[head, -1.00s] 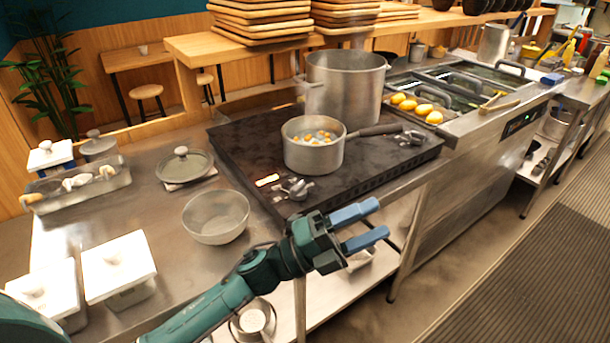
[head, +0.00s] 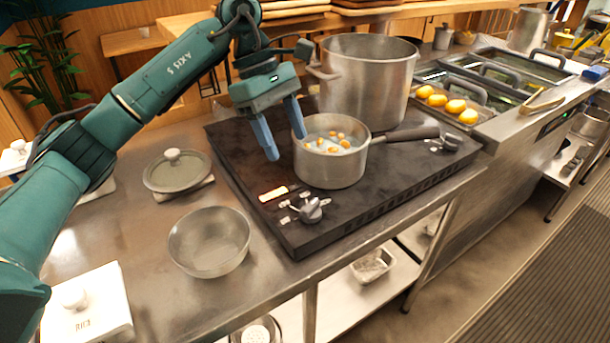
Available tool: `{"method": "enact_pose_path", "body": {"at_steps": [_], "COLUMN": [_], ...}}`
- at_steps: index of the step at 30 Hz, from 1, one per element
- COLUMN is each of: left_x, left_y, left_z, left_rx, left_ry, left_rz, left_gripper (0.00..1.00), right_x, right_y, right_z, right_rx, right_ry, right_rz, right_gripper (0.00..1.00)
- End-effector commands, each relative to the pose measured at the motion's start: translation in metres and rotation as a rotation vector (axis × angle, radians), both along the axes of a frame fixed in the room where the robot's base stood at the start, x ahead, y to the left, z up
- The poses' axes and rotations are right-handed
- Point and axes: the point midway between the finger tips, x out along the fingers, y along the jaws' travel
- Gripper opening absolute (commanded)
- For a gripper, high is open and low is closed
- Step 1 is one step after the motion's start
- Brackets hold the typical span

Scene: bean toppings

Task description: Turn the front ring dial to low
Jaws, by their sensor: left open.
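A dark cooktop (head: 370,210) lies on the steel counter. The front ring dial, a grey metal knob (head: 311,210), sits at its near left corner. A second knob (head: 449,142) is at the cooktop's right end. A saucepan (head: 330,168) with orange and pale pieces stands behind the near knob. My left gripper (head: 284,141) is open and empty, fingers pointing down, above the cooktop's left part beside the saucepan. It is apart from the near knob. My right gripper does not show.
A large pot (head: 368,85) stands behind the saucepan. The saucepan's handle (head: 405,134) reaches right. A metal bowl (head: 209,243) and a lidded pan (head: 176,170) stand left of the cooktop. A white box (head: 85,312) is at the near left.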

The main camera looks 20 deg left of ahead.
Motion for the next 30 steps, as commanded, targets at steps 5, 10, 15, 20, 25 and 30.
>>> {"method": "enact_pose_path", "body": {"at_steps": [5, 10, 15, 20, 25, 30], "left_x": [0.000, -0.004, -0.008, -0.011, -0.013, -0.014], "left_y": [0.001, -0.009, -0.023, -0.035, -0.043, -0.046], "left_z": [-0.004, -0.028, -0.062, -0.090, -0.111, -0.119], "left_rx": [0.013, 0.012, 0.011, 0.010, 0.009, 0.010], "left_ry": [-0.002, 0.001, 0.002, 0.002, -0.001, -0.003], "left_rz": [-0.003, -0.003, -0.003, -0.003, -0.003, -0.002], "left_gripper": [0.60, 0.60, 0.60, 0.60, 0.60, 0.60], "right_x": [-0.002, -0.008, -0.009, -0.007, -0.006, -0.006], "right_y": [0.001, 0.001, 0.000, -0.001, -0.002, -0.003], "right_z": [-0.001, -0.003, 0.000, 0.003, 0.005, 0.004], "right_rx": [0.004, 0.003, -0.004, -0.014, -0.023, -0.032], "right_ry": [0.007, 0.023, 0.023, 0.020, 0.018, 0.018], "right_rz": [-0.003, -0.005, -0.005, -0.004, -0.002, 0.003], "right_gripper": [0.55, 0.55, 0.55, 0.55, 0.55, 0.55]}}
